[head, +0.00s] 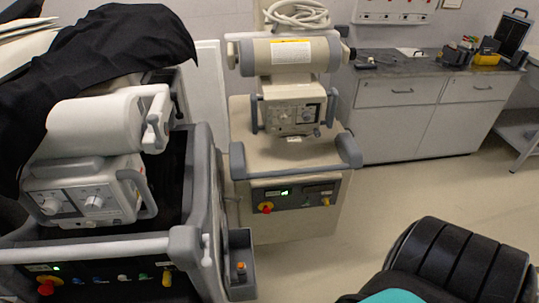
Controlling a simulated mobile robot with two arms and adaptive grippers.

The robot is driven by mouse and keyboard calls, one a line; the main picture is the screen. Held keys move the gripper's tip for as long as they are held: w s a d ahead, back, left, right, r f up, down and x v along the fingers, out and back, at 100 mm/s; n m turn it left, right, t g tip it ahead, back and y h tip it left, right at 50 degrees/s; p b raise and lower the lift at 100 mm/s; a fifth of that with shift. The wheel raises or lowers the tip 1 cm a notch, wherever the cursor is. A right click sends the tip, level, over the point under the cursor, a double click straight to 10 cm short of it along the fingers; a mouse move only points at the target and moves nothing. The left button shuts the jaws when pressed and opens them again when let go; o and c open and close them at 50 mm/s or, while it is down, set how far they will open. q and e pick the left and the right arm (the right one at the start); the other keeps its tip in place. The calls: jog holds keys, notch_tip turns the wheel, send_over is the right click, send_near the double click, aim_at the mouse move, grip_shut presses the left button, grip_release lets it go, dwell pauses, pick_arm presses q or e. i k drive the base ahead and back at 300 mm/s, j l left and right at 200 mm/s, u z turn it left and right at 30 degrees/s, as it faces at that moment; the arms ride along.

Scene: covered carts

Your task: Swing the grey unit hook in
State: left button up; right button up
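A grey and beige unit (290,190) stands in the middle, with a horizontal cylinder head, a dial panel and a coiled cable (297,13) on top. A second unit (95,120) stands at left, with a white cylinder head, a dial panel and a grey rail frame. A black cloth (120,45) covers its upper back part. Neither of my grippers is in view.
A counter with drawers (400,92) runs along the back right wall, with tools and a yellow item on it. A black padded, ribbed object (465,262) with teal in front fills the bottom right. A small grey bin (239,275) stands between the units. Floor at right centre is clear.

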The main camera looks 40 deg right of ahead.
aim_at(225, 198)
jog(key=i+l, duration=0.1)
jog(key=l, duration=0.65)
jog(key=i+l+z, duration=0.1)
jog(key=l, duration=0.3)
jog(key=i+l, duration=0.15)
jog(key=l, duration=0.2)
jog(key=i+l, duration=0.1)
jog(key=l, duration=0.25)
